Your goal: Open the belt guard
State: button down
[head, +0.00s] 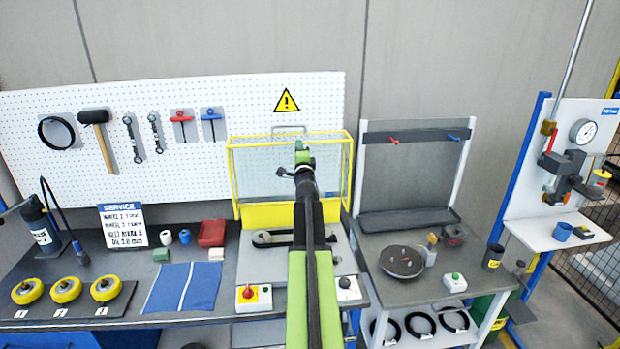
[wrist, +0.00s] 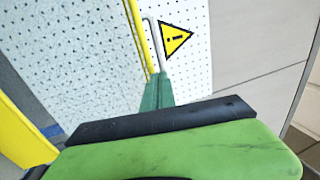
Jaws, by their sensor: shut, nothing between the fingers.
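The belt guard (head: 240,212) is a yellow-framed clear panel standing upright at the back of the grey machine base, with a solid yellow lower band. A grey handle (head: 289,127) rises above its top edge; it also shows in the wrist view (wrist: 152,38) beside the yellow frame bar (wrist: 136,36). A dark belt and a pulley (head: 262,238) show below the guard. My gripper (head: 302,147) is shut and empty, in front of the guard's upper part and below the handle in the head view. In the wrist view its green fingertips (wrist: 157,92) are just below the handle; contact cannot be told.
A red-and-yellow switch box (head: 253,297) and a white button box (head: 347,289) sit at the machine's front. A white pegboard (head: 60,105) with tools stands behind. A blue mat (head: 180,288) lies left; a grey table (head: 425,290) with a black disc (head: 402,262) stands right.

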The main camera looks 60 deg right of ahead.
jog(key=r+v, duration=0.3)
jog(key=v, duration=1)
jog(key=shift+s+a+r+p, duration=0.3)
jog(key=shift+s+a+p, duration=0.05)
jog(key=shift+s+a, duration=0.2)
jog(key=shift+d, duration=0.1)
